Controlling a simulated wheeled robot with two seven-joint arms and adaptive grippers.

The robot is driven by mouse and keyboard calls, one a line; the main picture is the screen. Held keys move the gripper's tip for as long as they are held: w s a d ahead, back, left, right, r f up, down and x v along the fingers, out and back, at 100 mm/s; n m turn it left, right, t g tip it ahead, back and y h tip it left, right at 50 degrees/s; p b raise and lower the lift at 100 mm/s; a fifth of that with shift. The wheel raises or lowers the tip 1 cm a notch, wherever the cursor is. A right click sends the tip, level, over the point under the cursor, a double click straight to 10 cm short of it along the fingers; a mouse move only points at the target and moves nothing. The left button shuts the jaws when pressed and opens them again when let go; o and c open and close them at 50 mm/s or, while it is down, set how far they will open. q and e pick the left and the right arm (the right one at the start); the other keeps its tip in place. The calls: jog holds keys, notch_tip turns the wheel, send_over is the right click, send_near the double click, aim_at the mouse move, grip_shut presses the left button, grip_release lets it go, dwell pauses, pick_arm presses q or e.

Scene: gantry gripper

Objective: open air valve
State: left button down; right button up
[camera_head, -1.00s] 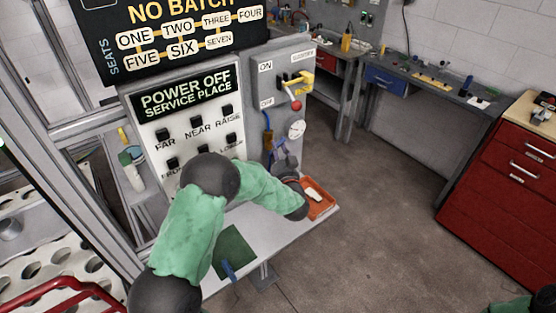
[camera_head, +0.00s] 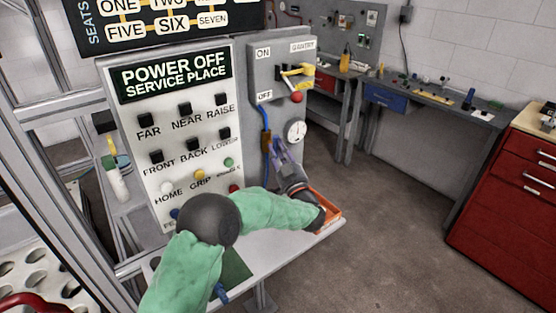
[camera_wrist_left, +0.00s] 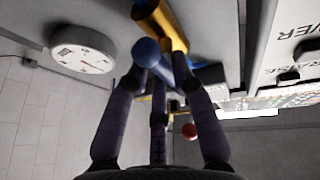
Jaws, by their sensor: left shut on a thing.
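The air valve shows in the left wrist view as a brass body (camera_wrist_left: 170,30) with a blue handle (camera_wrist_left: 146,51). In the head view, the brass valve body (camera_head: 265,143) sits on a blue air line on the side of the grey switch box (camera_head: 262,85). My left gripper (camera_head: 277,152) is beside the valve, below the round gauge (camera_head: 296,131). Its purple fingers (camera_wrist_left: 163,78) are shut on the blue handle. The fingers partly hide the handle, so its exact angle is hard to tell. My right gripper is not in view.
A button panel (camera_head: 180,178) stands to the left. An orange tray (camera_head: 331,212) lies on the shelf beneath my left forearm. Open floor lies to the right.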

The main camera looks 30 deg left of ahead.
pick_arm(q)
jog(key=shift+f+n+b, duration=0.2)
jog(key=shift+n+b, duration=0.3)
jog(key=shift+n, duration=0.2)
jog(key=c, duration=1)
grip_release()
jog(key=shift+g, duration=0.3)
jog(key=shift+r, duration=0.1)
jog(key=v, duration=1.2)
jog(key=shift+f, duration=0.25)
jog(key=shift+w, duration=0.1)
